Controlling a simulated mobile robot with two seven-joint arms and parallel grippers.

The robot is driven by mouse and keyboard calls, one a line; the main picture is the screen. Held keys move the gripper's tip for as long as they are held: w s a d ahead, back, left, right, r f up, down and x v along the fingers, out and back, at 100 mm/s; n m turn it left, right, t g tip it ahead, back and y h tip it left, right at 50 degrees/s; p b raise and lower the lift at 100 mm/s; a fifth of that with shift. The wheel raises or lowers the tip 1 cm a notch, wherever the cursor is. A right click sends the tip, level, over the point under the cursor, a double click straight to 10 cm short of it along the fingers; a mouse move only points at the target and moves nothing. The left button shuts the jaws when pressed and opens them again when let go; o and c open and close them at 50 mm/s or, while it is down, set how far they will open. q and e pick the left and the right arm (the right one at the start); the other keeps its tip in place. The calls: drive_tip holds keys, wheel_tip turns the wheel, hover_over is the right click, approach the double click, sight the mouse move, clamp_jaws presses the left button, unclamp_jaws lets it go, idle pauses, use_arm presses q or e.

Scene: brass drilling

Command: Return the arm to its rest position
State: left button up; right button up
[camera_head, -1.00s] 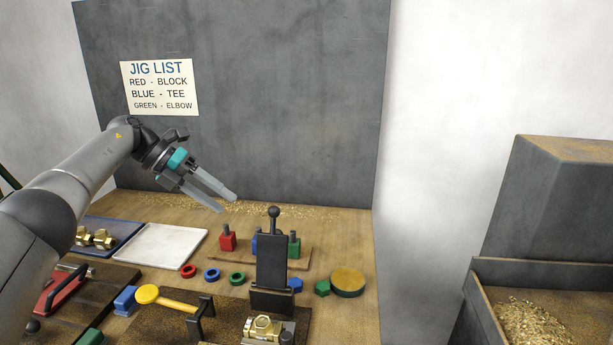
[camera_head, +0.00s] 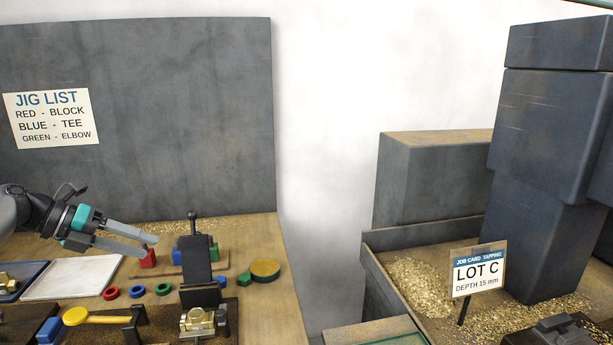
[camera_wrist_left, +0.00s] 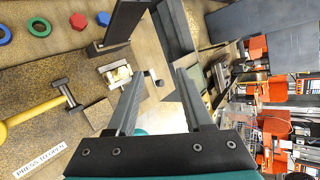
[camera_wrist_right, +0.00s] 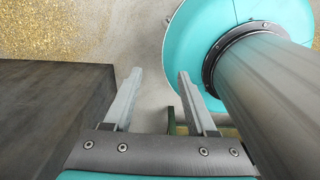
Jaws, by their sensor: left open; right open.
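My left gripper (camera_head: 150,246) is over the left bench in the head view, its two grey fingers spread and nothing between them. The left wrist view shows its open jaws (camera_wrist_left: 162,75) with the bench behind them. My right gripper is outside the head view. In the right wrist view its jaws (camera_wrist_right: 159,75) are open and empty, beside a teal and grey link of my own arm and a dark block-like surface (camera_wrist_right: 45,110).
The bench holds a white plate (camera_head: 75,277), a clamp with a brass fitting (camera_head: 197,321), a yellow-headed handle (camera_head: 95,317) and coloured rings (camera_head: 137,290). A dark backboard (camera_head: 190,110) stands behind. At right are a chip-filled bin (camera_head: 415,280) and a LOT C card (camera_head: 478,271).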

use_arm(q)
drive_tip(key=w+d+f+n+t, duration=0.2)
drive_tip(key=d+n+t, duration=0.45)
drive_tip(key=d, duration=0.35)
drive_tip(key=w+d+f+n+t, duration=0.1)
drive_tip(key=d+f+n+t, duration=0.2)
drive_tip(key=d+n+t, duration=0.55)
drive_tip(key=s+a+f+n+g+y, duration=0.1)
drive_tip(key=s+f+n+g+y, duration=0.9)
drive_tip(key=s+f+n, duration=0.65)
drive_tip(key=s+d+f+n+g+h, duration=0.15)
drive_tip(key=s+g, duration=0.55)
drive_tip(key=s, duration=1.4)
wheel_tip(320, 180, down, 24)
drive_tip(key=s+g, duration=0.2)
drive_tip(key=s+a+f+b, duration=0.1)
drive_tip(key=s+a+f, duration=0.2)
drive_tip(key=s+f, duration=1.1)
drive_tip(key=shift+s+m+g+y+b, duration=0.3)
drive_tip(key=shift+s+g+y+b, duration=0.05)
drive_tip(key=shift+s+g, duration=0.1)
use_arm(e)
drive_tip(key=shift+w+a+f, duration=0.1)
drive_tip(key=shift+w+f, duration=0.7)
drive_tip(key=shift+w, duration=0.2)
